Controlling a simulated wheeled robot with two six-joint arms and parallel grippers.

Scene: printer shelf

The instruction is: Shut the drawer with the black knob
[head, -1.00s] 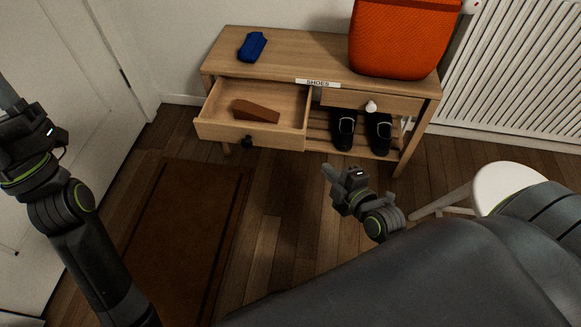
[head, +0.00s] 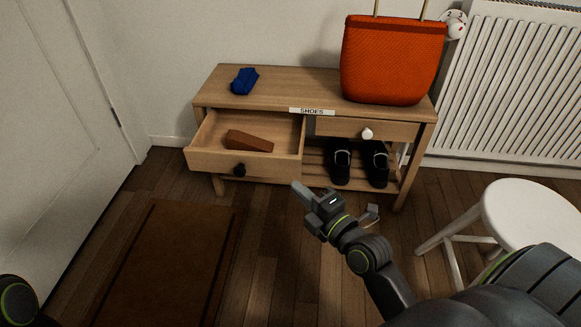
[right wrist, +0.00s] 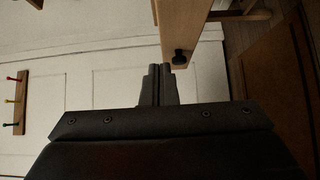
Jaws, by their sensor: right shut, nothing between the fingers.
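The drawer with the black knob (head: 212,160) is pulled out from the left side of the wooden bench. Its black knob (head: 239,170) is on the front panel, and a brown wedge-shaped block (head: 249,141) lies inside. My right gripper (head: 297,188) is shut and empty, in front of the bench, to the right of the knob and a little lower in the head view. In the right wrist view the shut fingers (right wrist: 157,70) are just left of the drawer front, and the black knob (right wrist: 181,56) shows beside them. Whether they touch cannot be told. My left gripper is out of view.
The bench top (head: 280,88) carries a blue case (head: 244,81) and an orange bag (head: 393,60). A second drawer with a white knob (head: 366,133) looks closed. Black shoes (head: 341,164) stand below it. A white stool (head: 530,212) is at the right; a brown mat (head: 165,260) covers the floor at left.

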